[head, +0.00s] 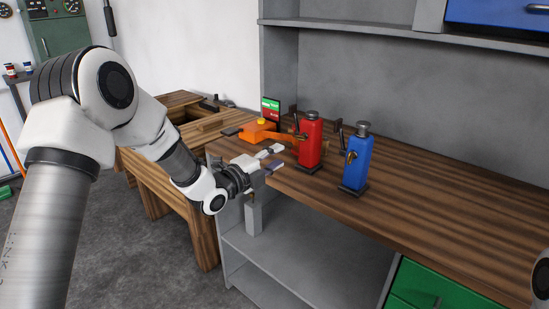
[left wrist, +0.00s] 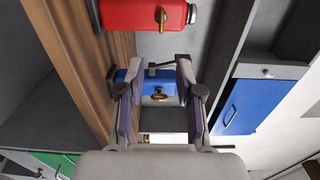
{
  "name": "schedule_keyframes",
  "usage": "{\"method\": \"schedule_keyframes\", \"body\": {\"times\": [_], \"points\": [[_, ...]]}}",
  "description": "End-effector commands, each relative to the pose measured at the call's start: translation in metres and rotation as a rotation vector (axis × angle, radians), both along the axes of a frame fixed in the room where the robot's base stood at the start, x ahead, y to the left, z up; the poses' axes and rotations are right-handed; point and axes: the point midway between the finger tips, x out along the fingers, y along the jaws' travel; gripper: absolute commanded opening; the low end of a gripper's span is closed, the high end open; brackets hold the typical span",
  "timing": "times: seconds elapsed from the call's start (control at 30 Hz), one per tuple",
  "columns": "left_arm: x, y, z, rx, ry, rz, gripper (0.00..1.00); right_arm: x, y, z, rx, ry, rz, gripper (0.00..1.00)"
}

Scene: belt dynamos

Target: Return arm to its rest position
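My left arm (head: 170,160) reaches in from the left, and its gripper (head: 276,157) is at the left end of the workbench, to the left of the red dynamo. In the left wrist view the gripper (left wrist: 157,90) has its fingers spread with nothing held. The red dynamo (head: 311,142) stands upright on the bench; it also shows at the top of the left wrist view (left wrist: 145,14). The blue dynamo (head: 356,162) stands upright to its right; in the left wrist view (left wrist: 133,76) it appears beyond the open fingers. My right gripper is not in view.
The wooden bench top (head: 430,210) is clear right of the blue dynamo. An orange device (head: 256,133) and a small red-green panel (head: 271,108) sit behind my left gripper. A wooden table (head: 150,172) stands to the left. A grey shelf (head: 350,30) runs above the bench.

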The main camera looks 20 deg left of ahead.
Motion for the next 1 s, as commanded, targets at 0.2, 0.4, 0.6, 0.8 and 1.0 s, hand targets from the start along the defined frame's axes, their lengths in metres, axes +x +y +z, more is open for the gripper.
{"method": "schedule_keyframes", "body": {"times": [0.2,0.4,0.6,0.8,1.0], "points": [[0.001,0.0,0.0,0.0,0.001,0.0,0.35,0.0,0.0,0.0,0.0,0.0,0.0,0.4],[-0.001,-0.002,-0.017,0.003,0.041,-0.003,0.35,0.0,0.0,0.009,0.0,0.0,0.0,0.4],[-0.05,-0.033,-0.138,0.023,0.344,-0.034,0.35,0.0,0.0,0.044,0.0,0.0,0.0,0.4],[-0.182,-0.046,-0.267,-0.162,0.888,0.136,0.35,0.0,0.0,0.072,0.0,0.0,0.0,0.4],[-0.354,-0.034,-0.324,-0.507,1.422,0.675,0.35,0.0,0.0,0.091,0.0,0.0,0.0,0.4]]}}
